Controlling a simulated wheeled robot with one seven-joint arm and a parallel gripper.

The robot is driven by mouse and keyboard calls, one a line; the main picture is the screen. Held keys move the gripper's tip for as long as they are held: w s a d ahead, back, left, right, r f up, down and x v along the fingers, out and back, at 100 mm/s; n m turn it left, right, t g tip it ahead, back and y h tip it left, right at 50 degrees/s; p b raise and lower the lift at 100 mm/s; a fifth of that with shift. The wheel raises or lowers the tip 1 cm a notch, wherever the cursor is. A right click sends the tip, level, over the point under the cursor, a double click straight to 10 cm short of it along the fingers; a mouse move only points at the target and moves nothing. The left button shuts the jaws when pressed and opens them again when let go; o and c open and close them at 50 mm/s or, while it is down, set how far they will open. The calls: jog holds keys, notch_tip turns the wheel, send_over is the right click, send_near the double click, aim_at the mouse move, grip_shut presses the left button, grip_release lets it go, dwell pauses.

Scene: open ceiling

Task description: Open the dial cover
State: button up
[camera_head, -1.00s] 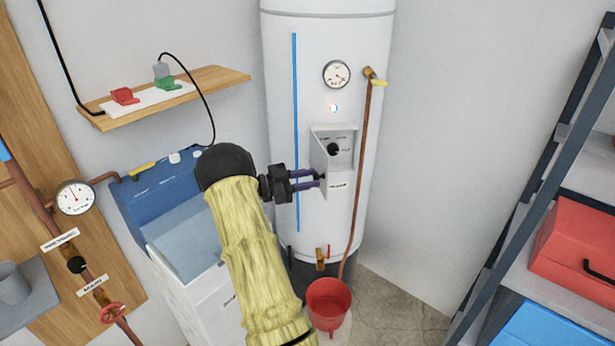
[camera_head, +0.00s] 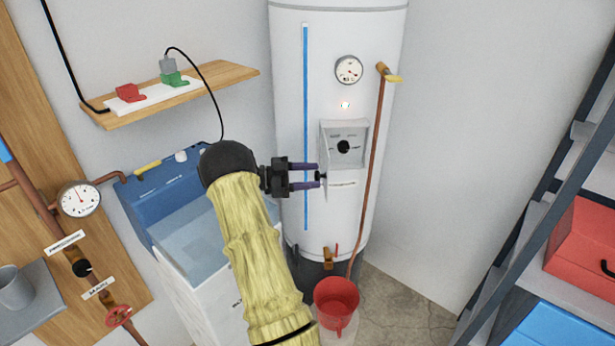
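The dial housing (camera_head: 361,133) is a pale box on the front of the white water heater. Its black dial (camera_head: 344,147) is in plain view. The dial cover (camera_head: 324,150) appears as a thin pale panel, nearly edge-on, along the housing's left side, so it seems to stand out from the front. A small dark piece (camera_head: 323,177), perhaps its handle, is at the cover's lower edge. My gripper (camera_head: 317,177) is beside it on the left, with its two purple fingers apart. The dark piece is at the fingertips; I cannot tell whether they touch it.
A copper pipe (camera_head: 374,170) runs down the heater's right side to a red bucket (camera_head: 336,300). A blue-topped washing tub (camera_head: 175,205) and a wooden shelf (camera_head: 215,84) are on the left. A dark rack (camera_head: 520,235) with boxes stands at the right.

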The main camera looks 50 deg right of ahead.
jog(key=shift+a+f, duration=0.1)
jog(key=b+v, duration=0.2)
jog(key=v, duration=0.9)
jog(key=shift+w+a, duration=0.15)
jog(key=shift+w, duration=0.1)
jog(key=shift+a, duration=0.15)
jog(key=shift+w, duration=0.1)
